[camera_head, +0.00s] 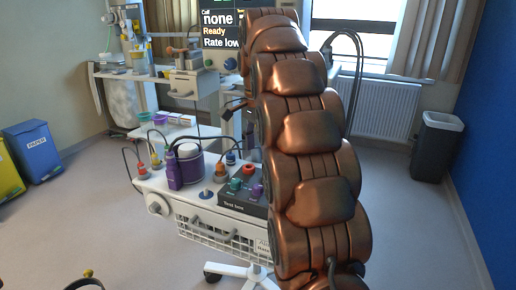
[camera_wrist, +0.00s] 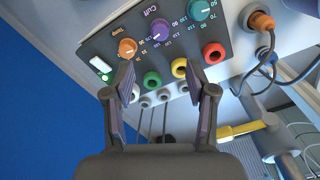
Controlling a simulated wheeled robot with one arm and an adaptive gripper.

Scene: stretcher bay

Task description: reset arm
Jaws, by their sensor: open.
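My gripper (camera_wrist: 160,80) is open and empty in the wrist view, its two fingers spread apart. Beyond the fingertips is the dark test box (camera_wrist: 186,42), with orange, purple and teal knobs, a lit green indicator, and red, yellow and green sockets. I cannot tell the exact gap between fingertips and box. In the head view my copper-coloured arm (camera_head: 315,150) rises through the middle and hides part of the scene. The test box (camera_head: 229,202) sits on the white cart just left of it. I cannot make out my gripper clearly there.
The white cart (camera_head: 186,213) holds a purple bottle (camera_head: 173,171), a purple-banded jar (camera_head: 189,165) and several plugs with cables. A monitor (camera_head: 222,34) stands behind. A grey bin (camera_head: 436,147) is at right, a blue paper bin (camera_head: 36,150) at left.

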